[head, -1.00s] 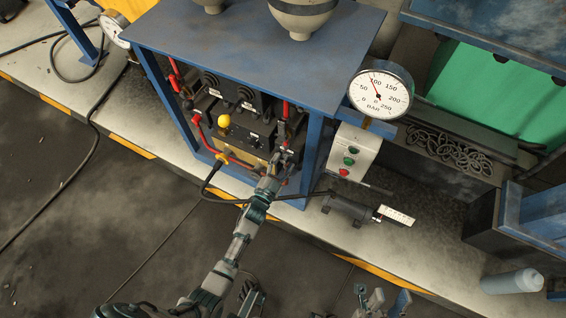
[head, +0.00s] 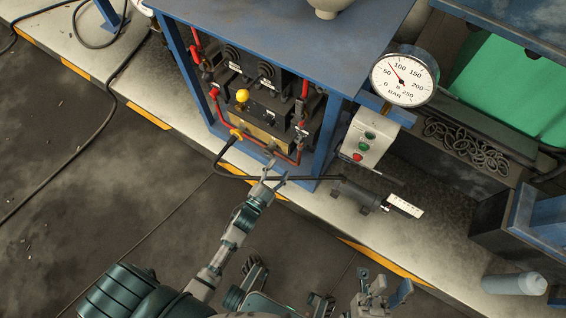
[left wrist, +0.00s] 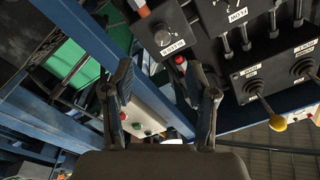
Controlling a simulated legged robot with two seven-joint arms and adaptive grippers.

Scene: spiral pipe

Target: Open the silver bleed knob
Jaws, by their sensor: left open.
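A round silver-grey knob (left wrist: 163,36) sits on a black block with a white label in the left wrist view. The label reads upside down and I cannot make it out surely. In the head view the knob is too small to single out on the black valve panel (head: 262,88). My left gripper (head: 273,177) is open and empty, in front of the cabinet's lower right corner. Its two fingers stand apart in the left wrist view (left wrist: 160,92), with the knob beyond and above their tips. My right gripper (head: 382,288) is low at the bottom right, away from the cabinet; its jaw opening is unclear.
The blue cabinet frame (head: 330,135) borders the panel. A yellow knob (head: 242,95) and red pipes are on the panel. A pressure gauge (head: 403,78) and a button box (head: 370,140) stand to the right. A black hose (head: 225,165) runs near my left gripper.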

